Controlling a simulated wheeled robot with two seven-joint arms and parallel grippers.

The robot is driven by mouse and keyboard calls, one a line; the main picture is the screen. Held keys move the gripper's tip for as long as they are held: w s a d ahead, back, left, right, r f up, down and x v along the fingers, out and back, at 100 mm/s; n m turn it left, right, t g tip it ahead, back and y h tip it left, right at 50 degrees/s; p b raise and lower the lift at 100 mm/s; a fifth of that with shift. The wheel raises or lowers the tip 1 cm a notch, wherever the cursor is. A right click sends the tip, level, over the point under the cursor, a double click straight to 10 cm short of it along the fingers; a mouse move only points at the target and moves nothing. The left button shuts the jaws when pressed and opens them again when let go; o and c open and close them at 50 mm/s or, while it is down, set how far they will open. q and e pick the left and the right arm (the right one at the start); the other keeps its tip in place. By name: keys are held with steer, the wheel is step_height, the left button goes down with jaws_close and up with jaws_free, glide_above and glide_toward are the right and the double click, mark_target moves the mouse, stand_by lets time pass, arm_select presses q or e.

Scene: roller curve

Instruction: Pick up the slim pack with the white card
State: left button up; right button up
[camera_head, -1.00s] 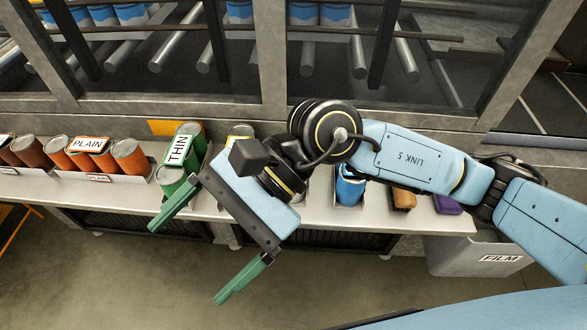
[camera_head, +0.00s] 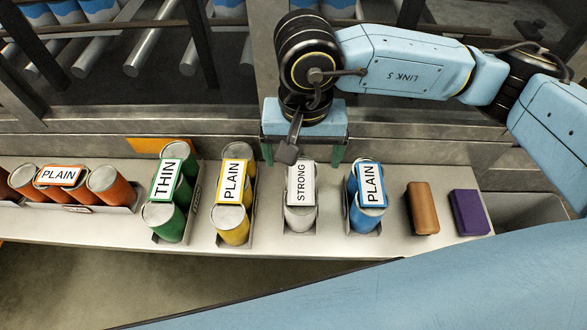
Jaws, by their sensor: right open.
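The slim pack with the white card (camera_head: 301,184) stands on the shelf near the middle of the view. Its card reads STRONG, and a pale can shows below the card in a low grey tray. My right gripper (camera_head: 302,154) is open and empty. Its green fingers point down on either side of the pack's far end, partly behind it; I cannot tell how high above the shelf they are. A dark part of the gripper hides a little of the pack's far end. My left gripper is not in view.
A yellow pack marked PLAIN (camera_head: 232,190) and a green pack marked THIN (camera_head: 166,190) stand to the left. A blue pack marked PLAIN (camera_head: 368,190) stands close on the right, then a brown block (camera_head: 423,208) and a purple block (camera_head: 469,212). Orange cans (camera_head: 110,186) stand far left.

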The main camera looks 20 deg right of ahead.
mark_target(301, 183)
step_height(301, 183, down, 8)
steer(key=shift+s+r+p, duration=0.1)
steer(key=shift+r+p, duration=0.05)
steer(key=shift+p, duration=0.2)
steer(key=f, duration=0.3)
steer(key=f+p, duration=0.1)
steer(key=shift+w+d+f, duration=0.1)
steer(key=shift+w+f, duration=0.2)
steer(key=shift+w, duration=0.05)
steer(key=shift+f, duration=0.5)
steer(key=shift+c, duration=1)
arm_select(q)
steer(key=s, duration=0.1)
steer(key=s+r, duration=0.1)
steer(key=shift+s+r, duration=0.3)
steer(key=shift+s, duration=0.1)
arm_select(e)
steer(key=c, duration=1.4)
